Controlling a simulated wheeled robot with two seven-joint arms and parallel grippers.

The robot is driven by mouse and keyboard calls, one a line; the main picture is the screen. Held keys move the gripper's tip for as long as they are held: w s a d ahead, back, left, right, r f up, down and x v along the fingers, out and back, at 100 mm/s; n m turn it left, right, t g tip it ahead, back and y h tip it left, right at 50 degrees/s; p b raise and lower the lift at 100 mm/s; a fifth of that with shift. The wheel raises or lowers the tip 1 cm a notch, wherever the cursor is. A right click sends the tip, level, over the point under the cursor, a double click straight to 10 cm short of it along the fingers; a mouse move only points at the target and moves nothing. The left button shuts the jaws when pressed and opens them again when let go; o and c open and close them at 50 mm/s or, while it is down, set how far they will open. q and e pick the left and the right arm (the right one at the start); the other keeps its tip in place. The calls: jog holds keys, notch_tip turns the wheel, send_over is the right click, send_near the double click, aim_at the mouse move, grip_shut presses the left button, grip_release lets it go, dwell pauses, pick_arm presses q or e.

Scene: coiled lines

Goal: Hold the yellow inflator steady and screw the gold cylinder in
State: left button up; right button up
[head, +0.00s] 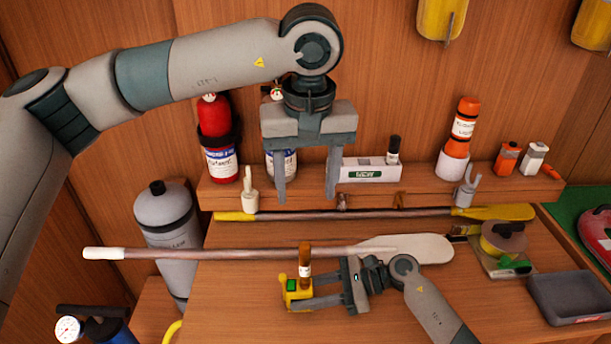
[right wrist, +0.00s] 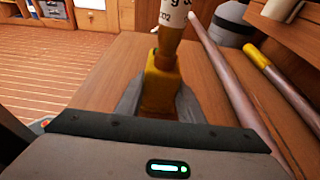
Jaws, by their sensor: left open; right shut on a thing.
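The yellow inflator (head: 294,299) is low in the middle of the head view, with a green patch on its front. It also shows in the right wrist view (right wrist: 160,88). The gold cylinder (head: 305,262) stands upright on top of it, with a pale band. In the right wrist view the cylinder's lower neck (right wrist: 168,38) meets the inflator's top; how deep it sits I cannot tell. My right gripper (head: 319,290) is shut on the inflator from the right. My left gripper (head: 306,198) is open and empty, pointing down above and behind the cylinder.
A white-bladed paddle (head: 410,247) lies behind the inflator. A yellow-bladed paddle (head: 400,213) lies farther back below the shelf. A dark tray (head: 570,297) and a disc-shaped item (head: 503,240) are at the right. The shelf holds a red extinguisher (head: 216,135) and an orange canister (head: 461,128).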

jog(key=o, duration=1)
jog(key=shift+o, duration=0.2)
jog(key=shift+d, duration=0.1)
jog(key=v, duration=1.1)
jog(key=shift+d+r, duration=0.15)
jog(key=shift+d, duration=0.25)
